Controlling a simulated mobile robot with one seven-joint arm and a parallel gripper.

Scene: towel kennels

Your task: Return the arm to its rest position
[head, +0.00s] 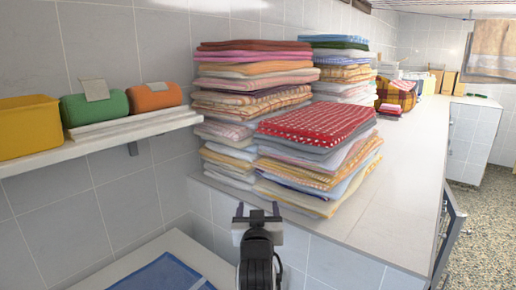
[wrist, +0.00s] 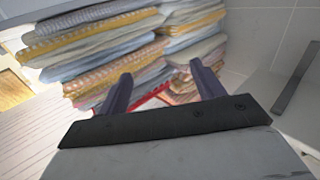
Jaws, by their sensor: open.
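My gripper (head: 258,210) is in the lower middle of the head view, in front of the tiled counter front. Its two fingers stand apart with nothing between them. In the wrist view my gripper (wrist: 160,85) also shows open and empty, with its fingers pointing towards the stacks of folded towels. The front towel stack (head: 318,160), topped by a red patterned towel (head: 318,124), stands beyond and to the right of my gripper. A taller towel stack (head: 250,85) stands behind it against the wall. My gripper appears apart from the towels in the head view.
A wall shelf (head: 100,140) at left holds a yellow box (head: 28,115), a green roll (head: 95,107) and an orange roll (head: 154,97). A blue mat (head: 163,273) lies on a lower surface. The counter (head: 405,190) is clear along its right side. An open door (head: 449,230) juts out there.

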